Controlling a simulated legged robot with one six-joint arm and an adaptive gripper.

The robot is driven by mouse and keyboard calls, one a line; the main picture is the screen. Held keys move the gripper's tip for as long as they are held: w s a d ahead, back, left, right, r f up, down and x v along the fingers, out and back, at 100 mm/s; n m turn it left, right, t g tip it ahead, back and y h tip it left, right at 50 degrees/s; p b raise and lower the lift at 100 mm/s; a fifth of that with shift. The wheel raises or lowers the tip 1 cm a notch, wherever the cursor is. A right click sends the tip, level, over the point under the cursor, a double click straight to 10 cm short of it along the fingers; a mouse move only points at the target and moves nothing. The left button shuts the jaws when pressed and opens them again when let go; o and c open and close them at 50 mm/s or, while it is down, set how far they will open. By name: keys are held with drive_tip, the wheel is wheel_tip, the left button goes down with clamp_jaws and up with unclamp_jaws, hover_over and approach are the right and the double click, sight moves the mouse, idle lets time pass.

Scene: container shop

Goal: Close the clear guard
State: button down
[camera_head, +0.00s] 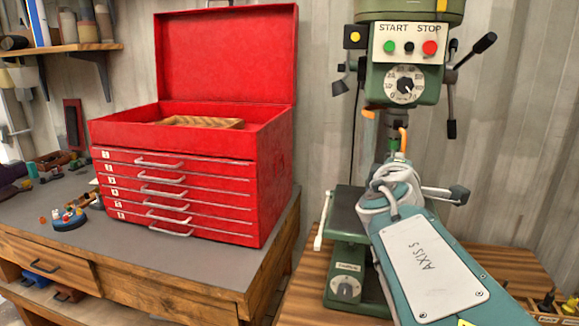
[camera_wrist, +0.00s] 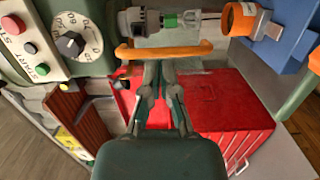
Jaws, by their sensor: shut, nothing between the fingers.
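The green drill press (camera_head: 404,70) stands at the right in the head view, with START and STOP buttons and a dial. In the wrist view, a clear, see-through guard (camera_wrist: 190,38) shows faintly beside the chuck (camera_wrist: 138,22). An orange bar (camera_wrist: 165,50) runs across just beyond my gripper (camera_wrist: 162,68). My gripper is shut and empty, with its fingertips close to the bar; I cannot tell whether they touch. In the head view my arm hides most of the gripper. The guard's outline is too faint to tell how far it is swung.
A red tool chest (camera_head: 195,160) with its lid up stands on the grey-topped bench (camera_head: 215,263) at the left. The press has a feed handle (camera_head: 472,50) on its right. A wooden table (camera_head: 300,300) lies under it. A blue part (camera_wrist: 285,35) is at the wrist view's upper right.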

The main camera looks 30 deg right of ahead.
drive_tip(key=v, duration=1.1)
drive_tip(key=w+a+m+g+h, duration=0.45)
drive_tip(key=w+m+g, duration=0.3)
drive_tip(key=g, duration=0.35)
drive_tip(key=w+d, duration=0.1)
drive_tip(key=d, duration=1.2)
drive_tip(key=shift+w, duration=0.2)
drive_tip(key=shift+d+f+t, duration=0.15)
drive_tip(key=shift+t, duration=0.15)
drive_tip(key=s+d+n+t+y, duration=0.1)
drive_tip(key=d+n+t, duration=0.2)
drive_tip(key=d, duration=0.6)
drive_tip(key=shift+d+t, duration=0.25)
drive_tip(key=shift+t, duration=0.25)
